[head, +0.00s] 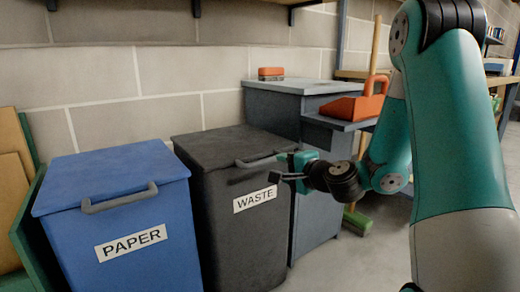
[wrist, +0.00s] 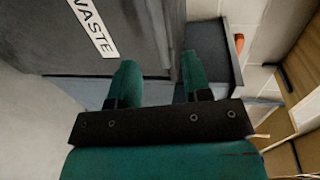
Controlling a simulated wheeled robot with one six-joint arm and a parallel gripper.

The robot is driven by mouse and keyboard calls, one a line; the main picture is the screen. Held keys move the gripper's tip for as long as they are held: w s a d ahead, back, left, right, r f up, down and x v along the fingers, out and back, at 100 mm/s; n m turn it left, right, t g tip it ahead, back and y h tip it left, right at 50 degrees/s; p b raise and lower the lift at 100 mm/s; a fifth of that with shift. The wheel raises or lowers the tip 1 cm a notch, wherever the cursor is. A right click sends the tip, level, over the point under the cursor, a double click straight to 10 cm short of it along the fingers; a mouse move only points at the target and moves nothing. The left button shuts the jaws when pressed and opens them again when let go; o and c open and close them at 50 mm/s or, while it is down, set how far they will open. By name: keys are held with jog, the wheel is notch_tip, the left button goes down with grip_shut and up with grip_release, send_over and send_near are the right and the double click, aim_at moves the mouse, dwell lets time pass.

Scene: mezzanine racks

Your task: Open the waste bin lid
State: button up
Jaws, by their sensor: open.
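The dark grey waste bin (head: 240,230) stands in the middle of the head view, with a white WASTE label on its front. Its lid (head: 225,143) is down, with a grey bar handle (head: 262,160) at the front edge. My gripper (head: 281,168) is at the right end of the handle, in front of the bin's upper front. In the wrist view, my gripper's (wrist: 160,62) two teal fingers are apart, with the dark bin (wrist: 135,25) beyond them and the WASTE label at upper left. No handle shows clearly between the fingers. I cannot tell whether they touch the bin.
A blue paper bin (head: 125,215) with a closed lid stands close on the left. A green-headed broom (head: 358,221) leans further right. Bare floor lies in front.

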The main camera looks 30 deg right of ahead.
aim_at(265, 163)
jog(key=w+f, duration=0.1)
jog(key=w, duration=0.3)
jog(key=w+p, duration=0.1)
jog(key=w, duration=0.3)
jog(key=w+f+p, duration=0.1)
jog(key=w, duration=0.2)
jog(key=shift+w+a+f, duration=0.2)
jog(key=shift+w+f, duration=0.15)
jog(key=shift+w, duration=0.05)
jog(key=shift+c, duration=0.3)
grip_shut()
